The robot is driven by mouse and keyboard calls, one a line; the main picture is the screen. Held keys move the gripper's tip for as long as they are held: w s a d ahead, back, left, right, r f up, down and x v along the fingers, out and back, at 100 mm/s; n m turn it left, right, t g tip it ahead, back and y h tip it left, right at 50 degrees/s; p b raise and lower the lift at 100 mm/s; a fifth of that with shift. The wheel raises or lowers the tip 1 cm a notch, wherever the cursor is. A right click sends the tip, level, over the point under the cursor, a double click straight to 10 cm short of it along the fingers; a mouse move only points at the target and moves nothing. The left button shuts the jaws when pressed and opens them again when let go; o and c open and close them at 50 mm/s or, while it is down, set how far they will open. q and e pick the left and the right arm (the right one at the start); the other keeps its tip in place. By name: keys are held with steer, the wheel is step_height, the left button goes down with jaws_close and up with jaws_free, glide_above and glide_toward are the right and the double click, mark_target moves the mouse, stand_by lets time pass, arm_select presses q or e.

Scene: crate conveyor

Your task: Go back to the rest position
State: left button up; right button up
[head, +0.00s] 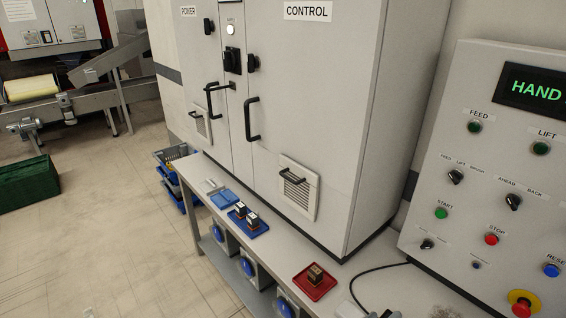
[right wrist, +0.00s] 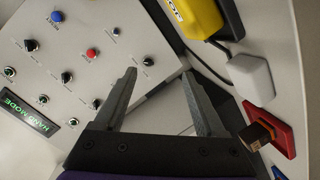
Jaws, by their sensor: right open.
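My right gripper (right wrist: 160,73) is open in the right wrist view, its two grey fingers apart with nothing between them. It points toward the grey control panel (right wrist: 110,35) and the bench beside it. In the head view only a small dark bit at the bottom edge may belong to it. My left gripper does not show in either view.
The control panel (head: 420,225) has several knobs and buttons. A tall grey cabinet (head: 345,110) stands on the bench (head: 290,262). A red tray (head: 326,287) holds a dark block; a blue tray (head: 233,217) holds dark blocks. The yellow box (right wrist: 195,15) is near my gripper.

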steer(key=s+d+f+g+y, duration=0.1)
steer(key=s+d+f+g, duration=0.1)
steer(key=d, duration=0.1)
steer(key=shift+f+y, duration=0.2)
steer(key=shift+y, duration=0.2)
steer(key=s+y, duration=0.1)
steer(key=s+f+g, duration=0.1)
steer(key=s, duration=0.1)
steer(key=s+f+g+y, duration=0.1)
steer(key=shift+s+n+y, duration=0.15)
steer(key=shift+n+y, duration=0.15)
steer(key=s+a+y, duration=0.7)
steer(key=s+y, duration=0.1)
arm_select(q)
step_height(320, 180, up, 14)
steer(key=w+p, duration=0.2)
steer(key=p, duration=1)
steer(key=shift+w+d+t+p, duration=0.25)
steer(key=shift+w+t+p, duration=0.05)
arm_select(e)
step_height(320, 180, up, 14)
steer(key=w, duration=0.2)
steer(key=shift+f, duration=0.25)
